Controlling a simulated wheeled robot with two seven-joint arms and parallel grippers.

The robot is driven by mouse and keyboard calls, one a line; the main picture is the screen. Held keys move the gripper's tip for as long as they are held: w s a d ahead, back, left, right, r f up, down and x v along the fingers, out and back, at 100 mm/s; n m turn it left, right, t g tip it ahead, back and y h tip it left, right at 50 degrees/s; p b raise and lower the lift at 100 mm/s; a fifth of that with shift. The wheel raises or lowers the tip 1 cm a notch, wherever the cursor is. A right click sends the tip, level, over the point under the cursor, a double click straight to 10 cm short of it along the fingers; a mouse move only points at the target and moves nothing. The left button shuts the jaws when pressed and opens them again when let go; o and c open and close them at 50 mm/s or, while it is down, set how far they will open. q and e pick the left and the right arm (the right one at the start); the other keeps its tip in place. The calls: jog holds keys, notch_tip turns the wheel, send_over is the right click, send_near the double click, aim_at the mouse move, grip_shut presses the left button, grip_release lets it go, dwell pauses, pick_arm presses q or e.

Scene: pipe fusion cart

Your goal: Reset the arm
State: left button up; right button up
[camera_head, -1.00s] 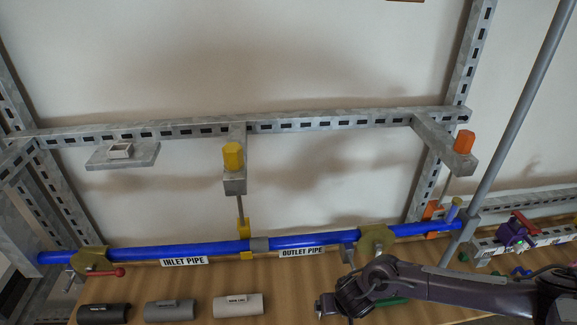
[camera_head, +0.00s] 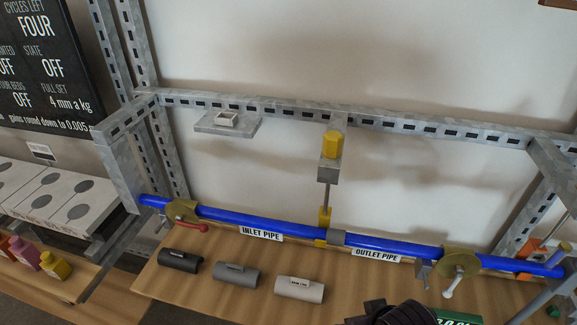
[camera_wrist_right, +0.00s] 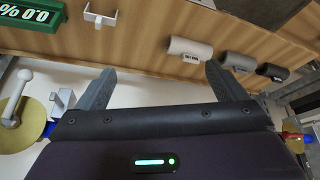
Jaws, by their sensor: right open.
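My right arm shows as a dark shape at the bottom edge of the head view, with its fingers not clear there. In the right wrist view my right gripper (camera_wrist_right: 160,85) has its two grey fingers spread wide, with nothing between them. It faces the wooden bench (camera_wrist_right: 140,40) and the white panel. The blue pipe (camera_head: 285,229) runs across the head view, with the "INLET PIPE" label (camera_head: 261,234) and the "OUTLET PIPE" label (camera_head: 376,255) below it. My left gripper is in neither view now.
Black (camera_head: 180,260), dark grey (camera_head: 236,274) and light grey (camera_head: 300,289) half-shells lie on the bench. A red-handled valve (camera_head: 187,213) and a white-handled valve (camera_head: 459,265) sit on the pipe. A metal frame (camera_head: 270,111) stands behind. A black board (camera_head: 50,60) hangs at left.

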jog(key=s+d+g, duration=0.1)
jog(key=s+d, duration=0.3)
jog(key=s+f+g+b, duration=0.1)
jog(key=s+f+b, duration=0.1)
jog(key=f, duration=1.7)
jog(key=s+f+g+b, duration=0.1)
jog(key=s+f+b, duration=0.15)
jog(key=f, duration=1.65)
jog(key=s+d+f+g+b, duration=0.1)
jog(key=s+d+f+b, duration=0.2)
jog(key=s+f, duration=1.4)
jog(key=shift+s+d+f+n+h, duration=0.15)
jog(key=shift+d+f+n+h, duration=0.1)
jog(key=shift+f+n+h, duration=0.05)
